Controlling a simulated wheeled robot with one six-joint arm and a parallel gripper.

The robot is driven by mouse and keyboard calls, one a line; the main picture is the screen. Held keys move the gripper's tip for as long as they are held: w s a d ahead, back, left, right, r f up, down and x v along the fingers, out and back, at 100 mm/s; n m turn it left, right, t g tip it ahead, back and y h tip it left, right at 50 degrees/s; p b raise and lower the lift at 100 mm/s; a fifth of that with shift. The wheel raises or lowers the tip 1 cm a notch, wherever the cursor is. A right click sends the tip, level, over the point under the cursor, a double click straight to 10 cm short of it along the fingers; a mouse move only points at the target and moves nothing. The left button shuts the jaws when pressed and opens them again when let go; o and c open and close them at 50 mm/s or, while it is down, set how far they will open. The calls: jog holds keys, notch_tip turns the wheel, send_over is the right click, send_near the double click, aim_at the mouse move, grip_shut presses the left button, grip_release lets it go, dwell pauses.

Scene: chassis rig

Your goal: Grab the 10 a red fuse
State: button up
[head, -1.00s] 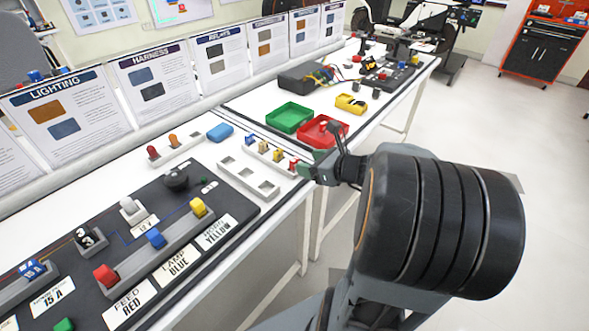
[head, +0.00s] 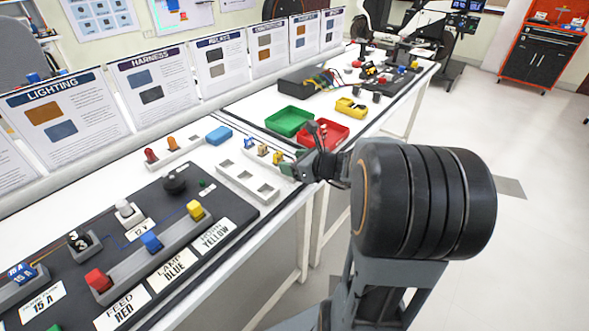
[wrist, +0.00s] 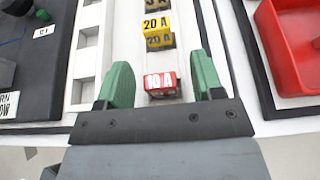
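The red 10 A fuse (wrist: 161,84) stands in the wrist view, its white lettering facing up. My gripper (wrist: 165,85) is open, with one green finger on each side of the fuse and a gap showing on both sides. In the head view my gripper (head: 293,170) is over the near end of the row of fuses, and the red fuse is hidden there. A yellow 20 A fuse (wrist: 157,32) stands just beyond the red one, outside the fingers.
A grey tray with empty slots (head: 246,181) lies left of the fuse row. A red bin (head: 325,133) and a green bin (head: 289,121) stand beyond it. The black fuse board (head: 110,225) fills the near left of the table.

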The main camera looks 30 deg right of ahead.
jog(key=c, duration=0.9)
jog(key=shift+r, duration=0.15)
jog(key=shift+c, duration=0.2)
